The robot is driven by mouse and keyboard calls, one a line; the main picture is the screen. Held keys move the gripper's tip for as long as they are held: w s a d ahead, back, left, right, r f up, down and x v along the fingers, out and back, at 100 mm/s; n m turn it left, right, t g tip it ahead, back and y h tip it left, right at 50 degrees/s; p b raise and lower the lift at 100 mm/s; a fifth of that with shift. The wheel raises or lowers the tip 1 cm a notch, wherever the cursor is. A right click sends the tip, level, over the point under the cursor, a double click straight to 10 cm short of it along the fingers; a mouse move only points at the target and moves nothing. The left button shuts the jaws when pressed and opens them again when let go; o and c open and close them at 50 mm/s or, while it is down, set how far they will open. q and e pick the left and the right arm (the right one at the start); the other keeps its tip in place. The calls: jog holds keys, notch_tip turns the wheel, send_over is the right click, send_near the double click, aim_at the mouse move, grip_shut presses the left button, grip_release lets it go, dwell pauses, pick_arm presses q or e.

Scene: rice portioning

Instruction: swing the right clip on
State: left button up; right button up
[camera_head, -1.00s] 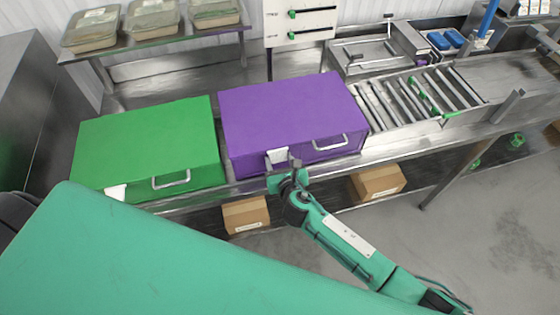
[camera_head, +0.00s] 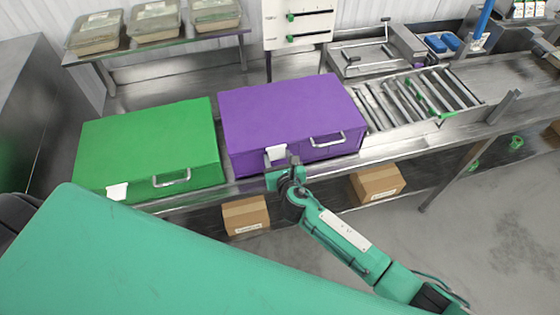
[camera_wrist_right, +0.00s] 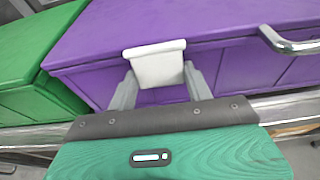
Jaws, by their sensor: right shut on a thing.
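A purple box (camera_head: 290,112) with a closed lid stands on the metal counter. A white clip (camera_head: 276,153) is at the left part of its front, near the lid edge; a metal handle is to its right. My right gripper (camera_head: 282,165) is at the clip from the front. In the right wrist view the white clip (camera_wrist_right: 158,65) lies between the two grey fingers of my right gripper (camera_wrist_right: 160,86), which is shut on it. The clip's lower part and its contact with the box are partly hidden. My left gripper is not in view.
A green box (camera_head: 150,148) with its own white clip (camera_head: 117,191) and handle stands close on the left. A roller conveyor (camera_head: 410,98) lies to the right. Cardboard boxes (camera_head: 377,184) sit below the counter. My green body part fills the lower left.

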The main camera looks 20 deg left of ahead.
jog(key=o, duration=0.6)
jog(key=shift+w+r, duration=0.2)
jog(key=shift+w, duration=0.1)
jog(key=shift+c, duration=0.2)
jog(key=shift+s+d+r+p, duration=0.1)
jog(key=shift+s+r+p, duration=0.1)
jog(key=shift+p, duration=0.3)
jog(key=shift+s+f+p, duration=0.15)
jog(key=shift+s+p, duration=0.15)
jog(key=shift+p, duration=0.45)
jog(key=shift+s+d+p, duration=0.55)
jog(key=shift+s+p, duration=0.05)
jog(key=shift+p, duration=0.05)
jog(key=v, duration=0.2)
jog(key=shift+s+d, duration=0.2)
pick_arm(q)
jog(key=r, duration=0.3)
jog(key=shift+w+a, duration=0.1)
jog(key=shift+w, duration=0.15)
pick_arm(e)
jog(key=shift+s, duration=0.15)
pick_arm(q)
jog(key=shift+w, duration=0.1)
